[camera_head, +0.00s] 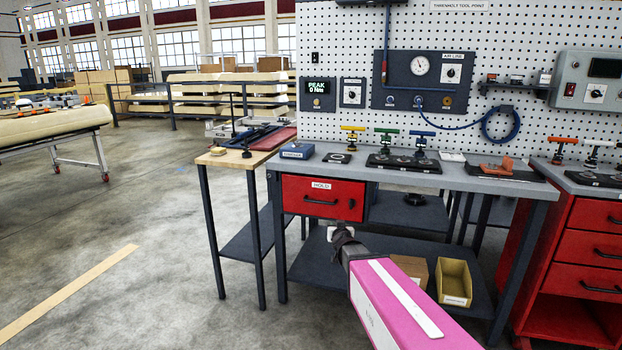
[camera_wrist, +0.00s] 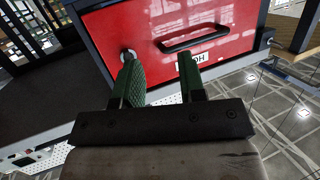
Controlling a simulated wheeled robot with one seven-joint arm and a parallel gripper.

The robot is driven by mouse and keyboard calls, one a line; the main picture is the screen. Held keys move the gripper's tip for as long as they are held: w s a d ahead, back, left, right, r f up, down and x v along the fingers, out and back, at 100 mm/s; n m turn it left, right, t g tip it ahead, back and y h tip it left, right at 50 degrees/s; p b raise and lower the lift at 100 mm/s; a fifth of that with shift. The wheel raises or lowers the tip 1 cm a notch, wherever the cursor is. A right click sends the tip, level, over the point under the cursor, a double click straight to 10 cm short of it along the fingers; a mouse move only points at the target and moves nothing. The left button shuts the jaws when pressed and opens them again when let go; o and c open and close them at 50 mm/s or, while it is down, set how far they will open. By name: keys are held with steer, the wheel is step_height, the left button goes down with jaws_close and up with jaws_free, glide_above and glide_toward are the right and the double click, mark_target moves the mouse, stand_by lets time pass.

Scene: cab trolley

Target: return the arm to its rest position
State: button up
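My arm, with a pink link, reaches from the bottom of the head view towards the workbench. My gripper (camera_head: 338,234) is just below and in front of the red drawer (camera_head: 320,199), which is labelled HOLD and looks closed. In the wrist view my gripper (camera_wrist: 162,72) has two green fingers standing apart with nothing between them. The red drawer (camera_wrist: 225,30) fills the top of that view, upside down, with its black handle (camera_wrist: 195,38) beyond the fingers.
The grey workbench (camera_head: 450,178) carries coloured-handled tools on dark mats. A cardboard box (camera_head: 411,268) and an open yellow bin (camera_head: 454,281) are on its lower shelf. A red cabinet (camera_head: 585,245) stands to the right. A wooden-topped side table (camera_head: 235,160) adjoins the left. Floor further left is clear.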

steer(key=s+f+n+g+y, duration=0.2)
steer(key=s+f+g, duration=0.7)
steer(key=s, duration=0.4)
steer(key=s+d+f+m+g+h, duration=0.1)
steer(key=s+d+g, duration=0.5)
steer(key=s, duration=0.6)
step_height(320, 180, down, 2)
steer(key=shift+d+f+m+h, duration=0.2)
steer(key=shift+d+m+h, duration=0.2)
steer(key=shift+h, duration=0.4)
steer(key=shift+s, duration=0.1)
